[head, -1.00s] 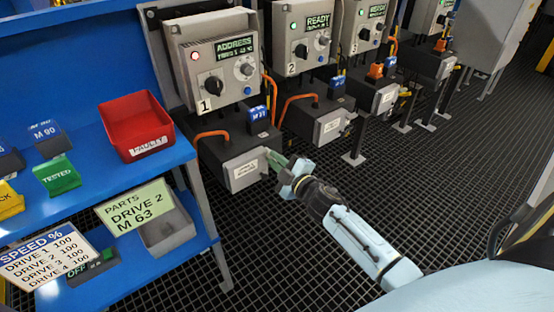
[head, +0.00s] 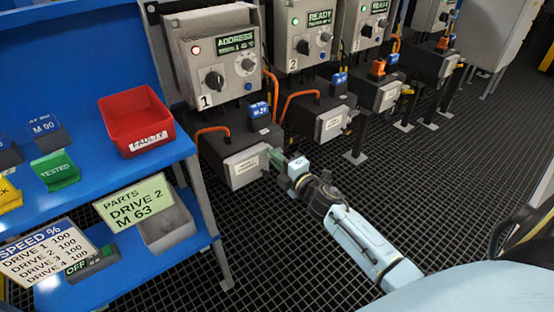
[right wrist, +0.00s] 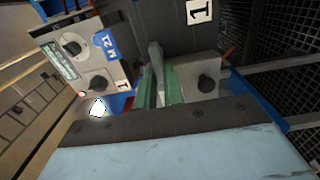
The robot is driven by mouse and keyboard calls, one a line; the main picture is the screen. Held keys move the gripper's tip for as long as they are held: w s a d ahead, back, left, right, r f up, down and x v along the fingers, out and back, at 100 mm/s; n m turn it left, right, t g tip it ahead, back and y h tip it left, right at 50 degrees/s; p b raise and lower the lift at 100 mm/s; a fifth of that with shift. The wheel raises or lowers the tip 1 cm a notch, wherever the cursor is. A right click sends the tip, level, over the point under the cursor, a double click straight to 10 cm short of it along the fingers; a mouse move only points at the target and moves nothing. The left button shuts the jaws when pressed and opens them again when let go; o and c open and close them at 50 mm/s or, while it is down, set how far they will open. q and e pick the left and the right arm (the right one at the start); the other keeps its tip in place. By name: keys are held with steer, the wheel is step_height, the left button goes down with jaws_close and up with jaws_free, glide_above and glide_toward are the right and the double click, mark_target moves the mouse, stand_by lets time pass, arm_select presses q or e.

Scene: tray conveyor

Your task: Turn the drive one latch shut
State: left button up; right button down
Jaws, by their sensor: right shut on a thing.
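Drive one is the grey control box (head: 222,62) marked 1, with a lit red lamp and a display reading ADDRESS. Below it is its black housing (head: 215,150), with a blue module (head: 259,110) on top. My right gripper (head: 273,156) is at the right end of this housing, its green fingers close against it. In the right wrist view the green fingers (right wrist: 160,88) are shut around a grey lever (right wrist: 155,55), which appears to be the latch. The fingers hide part of it, so its exact angle is unclear. My left gripper is not in view.
Similar drives stand in a row to the right, including the one marked 2 (head: 309,38). A blue shelf (head: 100,167) on the left holds a red FAULTY bin (head: 137,120) and several signs. The dark grid floor (head: 300,250) in front is clear.

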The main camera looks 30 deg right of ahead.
stand_by(0.3)
steer(key=c, duration=1.5)
jaws_free()
steer(key=shift+s, duration=0.15)
